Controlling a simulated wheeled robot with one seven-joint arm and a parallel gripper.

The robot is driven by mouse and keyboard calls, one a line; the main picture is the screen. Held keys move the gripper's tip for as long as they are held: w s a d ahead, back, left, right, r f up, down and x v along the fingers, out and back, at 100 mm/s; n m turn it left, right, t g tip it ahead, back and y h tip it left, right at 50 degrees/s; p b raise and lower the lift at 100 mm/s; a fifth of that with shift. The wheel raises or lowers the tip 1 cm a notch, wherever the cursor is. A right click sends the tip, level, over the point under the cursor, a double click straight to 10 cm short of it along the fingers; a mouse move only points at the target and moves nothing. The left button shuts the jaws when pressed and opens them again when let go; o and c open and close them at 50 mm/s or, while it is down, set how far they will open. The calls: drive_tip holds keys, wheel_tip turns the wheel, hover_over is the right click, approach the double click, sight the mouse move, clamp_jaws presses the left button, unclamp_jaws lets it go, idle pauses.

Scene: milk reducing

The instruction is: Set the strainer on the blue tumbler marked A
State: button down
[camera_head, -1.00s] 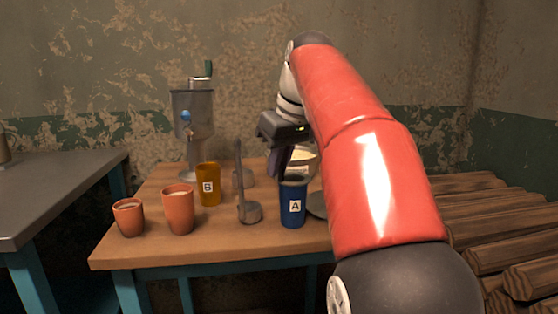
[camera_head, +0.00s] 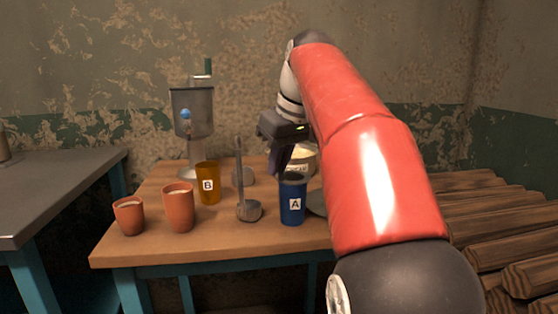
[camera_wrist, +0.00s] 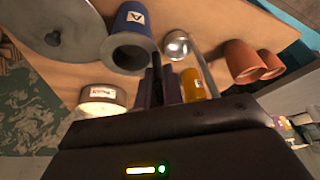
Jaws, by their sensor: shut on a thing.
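The blue tumbler marked A (camera_head: 292,205) stands upright near the front right of the wooden table. In the wrist view the tumbler (camera_wrist: 130,24) shows with a wide grey ring at its mouth. This ring looks like the strainer (camera_wrist: 130,54), with a dark centre. My gripper (camera_head: 283,170) is over the tumbler's left rim in the head view, fingers pointing down. In the wrist view its dark fingers (camera_wrist: 163,82) are shut at the ring's edge, seemingly on the strainer. I cannot tell whether the strainer rests on the rim or hangs just above it.
A ladle (camera_head: 248,211) with an upright handle stands just left of tumbler A. Farther left are an amber tumbler marked B (camera_head: 208,184) and two orange cups (camera_head: 178,208). A metal dispenser (camera_head: 193,112) stands behind. A labelled round container (camera_wrist: 102,98) and grey disc (camera_wrist: 58,30) are close by.

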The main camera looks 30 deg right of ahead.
idle(0.3)
drive_tip(key=c, duration=1)
unclamp_jaws()
drive_tip(key=shift+o, duration=0.2)
wheel_tip(320, 180, up, 4)
drive_tip(key=p, duration=0.4)
drive_tip(key=shift+p, duration=0.3)
drive_tip(key=shift+r, duration=0.95)
